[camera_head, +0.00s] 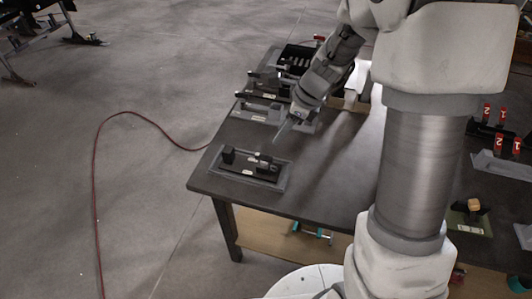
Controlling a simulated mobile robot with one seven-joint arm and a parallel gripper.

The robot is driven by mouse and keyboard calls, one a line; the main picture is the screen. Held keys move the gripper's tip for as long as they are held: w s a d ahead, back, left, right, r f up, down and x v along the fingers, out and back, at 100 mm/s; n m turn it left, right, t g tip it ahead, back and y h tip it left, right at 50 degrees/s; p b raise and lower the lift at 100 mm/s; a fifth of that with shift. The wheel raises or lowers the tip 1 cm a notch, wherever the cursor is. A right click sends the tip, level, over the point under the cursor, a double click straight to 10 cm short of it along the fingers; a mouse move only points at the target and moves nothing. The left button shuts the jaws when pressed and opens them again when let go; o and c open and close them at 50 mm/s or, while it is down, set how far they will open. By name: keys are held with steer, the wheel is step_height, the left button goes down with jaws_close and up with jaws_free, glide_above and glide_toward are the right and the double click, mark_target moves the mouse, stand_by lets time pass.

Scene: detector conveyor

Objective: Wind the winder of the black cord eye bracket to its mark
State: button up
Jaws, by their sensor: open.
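A dark unit on a grey plate (276,184) sits at the near left corner of the dark table. It carries a black upright block (228,155) at its left and a small dark part with a light knob (263,157) towards its right. It may be the black cord eye bracket, but I cannot tell for sure; its winder and mark are too small to make out. My gripper (281,137) hangs beyond and to the right of this unit, pointing down and left, apart from it. The jaws are open, with nothing visible between them.
More grey-plated units with dark parts (257,112) stand farther back on the table (325,182), close to my wrist. The table is clear right of the near unit. Red numbered tags (500,144) stand at the far right. A red cord (96,190) lies on the floor.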

mark_target(264, 156)
steer(key=b+x, duration=0.1)
steer(key=x, duration=1)
steer(key=shift+w+a+f, duration=0.1)
steer(key=shift+a+f, duration=0.05)
jaws_close()
